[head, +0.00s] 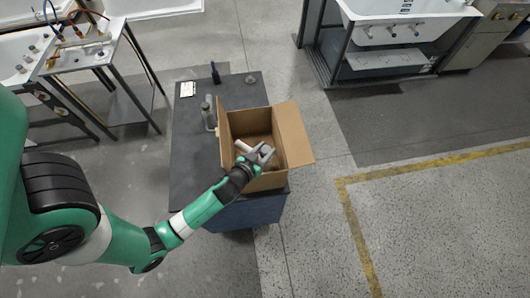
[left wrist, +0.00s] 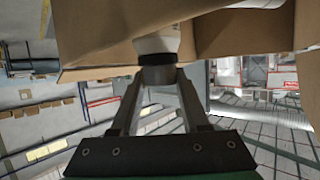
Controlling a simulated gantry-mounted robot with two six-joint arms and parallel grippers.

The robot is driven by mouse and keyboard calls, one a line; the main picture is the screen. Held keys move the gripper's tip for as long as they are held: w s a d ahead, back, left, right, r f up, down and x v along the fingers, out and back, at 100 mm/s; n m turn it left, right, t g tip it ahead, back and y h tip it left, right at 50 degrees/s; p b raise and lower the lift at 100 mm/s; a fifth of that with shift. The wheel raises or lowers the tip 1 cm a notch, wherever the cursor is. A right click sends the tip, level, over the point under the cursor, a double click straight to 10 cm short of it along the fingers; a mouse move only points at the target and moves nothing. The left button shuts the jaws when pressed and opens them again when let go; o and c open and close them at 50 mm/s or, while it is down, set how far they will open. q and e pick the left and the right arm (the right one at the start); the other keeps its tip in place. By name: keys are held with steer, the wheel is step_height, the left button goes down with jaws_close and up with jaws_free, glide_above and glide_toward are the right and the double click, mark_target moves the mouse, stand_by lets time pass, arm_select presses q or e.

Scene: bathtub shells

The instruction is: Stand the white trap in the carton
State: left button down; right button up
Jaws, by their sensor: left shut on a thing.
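The open cardboard carton (head: 228,130) stands on a dark-topped bench, with one flap folded out to the right. My left gripper (head: 264,154) is over the near part of the carton's opening, shut on the white trap (head: 243,146). The trap's pale end sticks out to the left of the fingers. In the left wrist view the white trap (left wrist: 158,42) is beyond my left gripper's fingertips (left wrist: 158,76), close to the carton's brown cardboard (left wrist: 95,25). I cannot tell whether the trap touches the carton floor. My right gripper is not in view.
The dark bench top (head: 192,140) holds a grey bottle (head: 208,112), a dark upright item (head: 215,73) and a white label card (head: 187,89). A metal-framed stand (head: 95,50) is at the upper left. The floor to the right is clear.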

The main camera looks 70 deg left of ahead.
arm_select(q)
steer(key=shift+f, duration=0.65)
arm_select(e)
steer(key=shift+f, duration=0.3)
arm_select(q)
steer(key=shift+f+b, duration=0.6)
steer(key=shift+b, duration=0.15)
steer(key=shift+c, duration=2)
jaws_free()
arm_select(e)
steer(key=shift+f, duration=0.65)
